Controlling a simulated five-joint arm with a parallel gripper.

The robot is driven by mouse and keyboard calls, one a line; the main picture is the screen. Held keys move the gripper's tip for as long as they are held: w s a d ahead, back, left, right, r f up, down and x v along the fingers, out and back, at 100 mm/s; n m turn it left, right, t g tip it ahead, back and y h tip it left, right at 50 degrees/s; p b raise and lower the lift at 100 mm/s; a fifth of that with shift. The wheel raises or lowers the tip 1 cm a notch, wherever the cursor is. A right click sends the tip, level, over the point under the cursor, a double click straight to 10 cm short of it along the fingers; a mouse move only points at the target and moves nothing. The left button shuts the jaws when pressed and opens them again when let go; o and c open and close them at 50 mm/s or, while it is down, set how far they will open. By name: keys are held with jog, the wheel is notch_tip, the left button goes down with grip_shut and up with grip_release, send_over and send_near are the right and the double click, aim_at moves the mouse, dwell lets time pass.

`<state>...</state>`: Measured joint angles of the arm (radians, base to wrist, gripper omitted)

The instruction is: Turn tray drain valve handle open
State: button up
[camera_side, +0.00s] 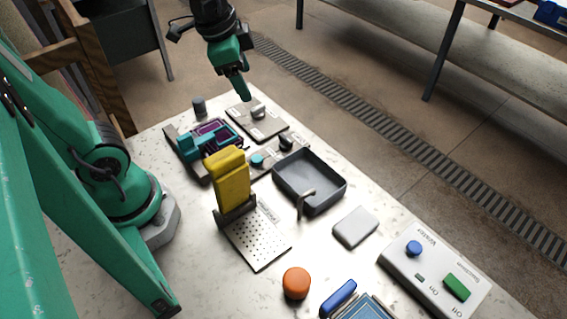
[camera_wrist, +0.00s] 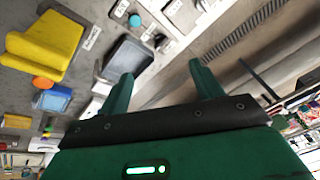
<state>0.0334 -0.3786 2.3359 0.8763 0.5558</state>
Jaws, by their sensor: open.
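The dark grey tray (camera_side: 310,163) stands in the middle of the speckled table. A small light grey lever (camera_side: 304,198), which looks like the drain valve handle, is at the tray's near edge. My gripper (camera_side: 244,92) is well behind and left of the tray in the side view, above a flat plate with a metal knob (camera_side: 258,112), apart from the tray. In the wrist view, my two green fingers (camera_wrist: 163,80) are spread with nothing between them. The tray (camera_wrist: 130,58) shows beyond the left finger; I cannot make out the lever clearly there.
A yellow block in a dark holder (camera_side: 230,180) stands upright left of the tray. A teal and purple device (camera_side: 207,138) lies behind it. A grey pad (camera_side: 355,227), an orange knob (camera_side: 296,283) and a control box (camera_side: 435,275) are nearer the front. Bare tabletop lies between them.

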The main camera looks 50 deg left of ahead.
jog(key=s+a+r+n+t, duration=0.1)
jog(key=s+r+n+t, duration=0.1)
jog(key=s+n, duration=0.4)
jog(key=shift+s+r+n, duration=0.2)
jog(key=shift+r+n, duration=0.05)
jog(key=shift+n, duration=0.15)
dwell(0.4)
